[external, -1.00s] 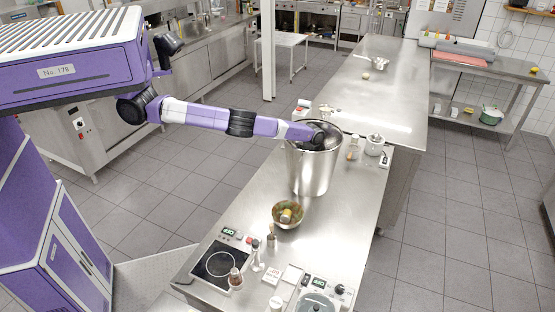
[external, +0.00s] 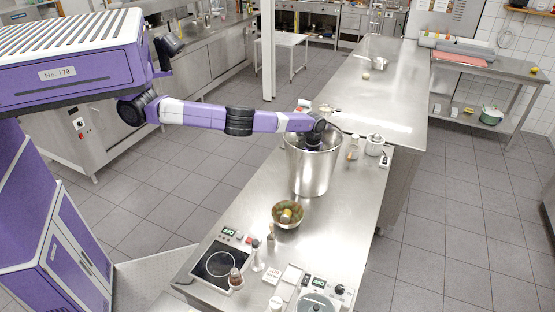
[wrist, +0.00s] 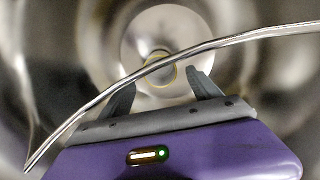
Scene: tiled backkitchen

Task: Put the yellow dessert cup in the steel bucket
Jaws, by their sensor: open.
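The steel bucket (external: 308,178) stands upright on the steel table. In the wrist view its rim (wrist: 250,38) crosses the picture as a bright arc, with the inner wall and round floor beyond. A small round thing with a yellowish edge, seemingly the yellow dessert cup (wrist: 161,72), shows low inside the bucket, between and beyond my fingertips. My gripper (wrist: 164,82) is open, points down into the bucket and holds nothing that I can see. In the external view the bucket wall hides the fingers and the cup.
A metal bowl (external: 281,222) with yellowish things in it stands in front of the bucket. A hotplate (external: 217,264) and several small bottles are nearer. A glass jar (external: 353,152) and a white lidded pot (external: 375,145) stand right of the bucket.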

